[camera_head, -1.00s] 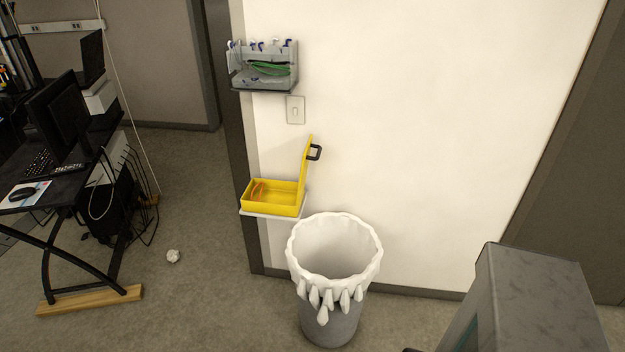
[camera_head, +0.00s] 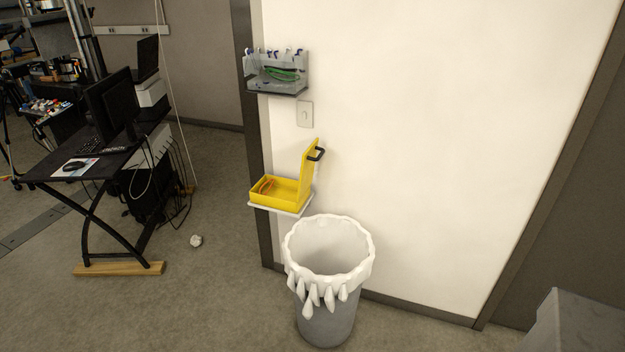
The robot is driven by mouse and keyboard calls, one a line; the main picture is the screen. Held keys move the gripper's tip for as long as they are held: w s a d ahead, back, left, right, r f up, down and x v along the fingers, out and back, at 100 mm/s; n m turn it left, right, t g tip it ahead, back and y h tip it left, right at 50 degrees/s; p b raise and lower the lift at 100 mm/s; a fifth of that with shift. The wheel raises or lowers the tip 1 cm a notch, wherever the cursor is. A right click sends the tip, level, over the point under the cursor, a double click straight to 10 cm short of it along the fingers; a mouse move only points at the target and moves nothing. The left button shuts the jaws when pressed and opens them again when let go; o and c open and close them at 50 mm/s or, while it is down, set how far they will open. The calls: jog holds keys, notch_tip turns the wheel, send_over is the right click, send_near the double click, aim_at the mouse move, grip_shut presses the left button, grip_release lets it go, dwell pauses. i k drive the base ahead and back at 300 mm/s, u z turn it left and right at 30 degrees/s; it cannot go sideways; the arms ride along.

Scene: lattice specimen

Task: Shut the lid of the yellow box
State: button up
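The yellow box (camera_head: 282,197) sits on a small white shelf (camera_head: 264,209) fixed to the wall. Its lid (camera_head: 309,170) is open and stands up on the right side of the box. A black handle (camera_head: 316,154) sticks out from the lid's outer face, near its top. Something orange lies inside the box at its left end. My gripper is not in view.
A grey bin (camera_head: 327,323) with a white liner stands on the floor in front of the shelf, to its right. A grey rack (camera_head: 277,78) hangs above. A desk (camera_head: 98,165) with monitors stands at left. The floor between desk and bin is mostly clear, with a crumpled white ball (camera_head: 196,241).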

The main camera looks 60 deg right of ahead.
aim_at(310, 158)
jog(key=u, duration=0.4)
jog(key=k, duration=0.45)
jog(key=z, duration=2)
jog(key=i, duration=1)
jog(key=k, duration=0.3)
jog(key=z, duration=0.05)
